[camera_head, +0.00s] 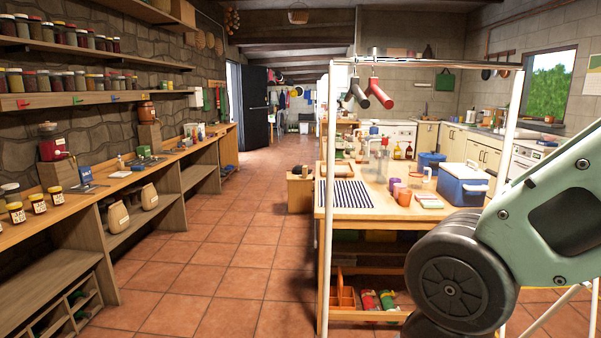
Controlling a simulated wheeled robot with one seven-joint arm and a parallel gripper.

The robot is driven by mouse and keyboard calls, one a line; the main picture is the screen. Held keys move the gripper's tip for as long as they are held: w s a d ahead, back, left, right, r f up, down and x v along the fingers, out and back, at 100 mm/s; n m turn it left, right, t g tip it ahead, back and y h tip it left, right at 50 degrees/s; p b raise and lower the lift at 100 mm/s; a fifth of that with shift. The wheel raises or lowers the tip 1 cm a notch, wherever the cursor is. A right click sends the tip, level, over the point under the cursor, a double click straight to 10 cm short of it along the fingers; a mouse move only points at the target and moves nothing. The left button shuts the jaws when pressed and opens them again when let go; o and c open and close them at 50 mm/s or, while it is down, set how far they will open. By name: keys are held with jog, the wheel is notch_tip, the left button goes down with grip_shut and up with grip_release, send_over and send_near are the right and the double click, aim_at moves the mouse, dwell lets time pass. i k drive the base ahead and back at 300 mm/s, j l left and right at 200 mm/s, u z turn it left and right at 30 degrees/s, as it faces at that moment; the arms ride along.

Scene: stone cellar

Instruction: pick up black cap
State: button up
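I cannot pick out a black cap for certain in the head view. Clothes or gear (294,98) hang on the far wall, too small to tell whether a cap is among them. My arm fills the lower right of the view and hides part of the floor and table there. My gripper is out of view.
A wooden table (400,211) stands right of centre, with a blue cooler (462,184), a striped mat (345,193) and cups. A white metal frame (328,250) rises around it. A long wooden counter (110,184) lines the left wall. The tiled aisle (222,240) between them is clear.

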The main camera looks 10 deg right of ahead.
aim_at(297, 170)
jog(key=i+j+u, duration=0.45)
jog(key=j, duration=0.15)
jog(key=i+j+u, duration=0.85)
jog(key=i+z, duration=0.2)
jog(key=i, duration=0.2)
jog(key=i+j+z, duration=0.25)
jog(key=i, duration=0.2)
jog(key=i+l+z, duration=0.2)
jog(key=i+z, duration=0.3)
jog(key=i, duration=0.3)
jog(key=i+j+z, duration=0.15)
jog(key=i+z, duration=0.35)
jog(key=i, duration=0.25)
jog(key=i+z, duration=0.15)
jog(key=i, duration=1.9)
jog(key=i+j, duration=0.1)
jog(key=i, duration=1.9)
jog(key=i+z, duration=0.45)
jog(key=i, duration=1.1)
jog(key=j, duration=0.1)
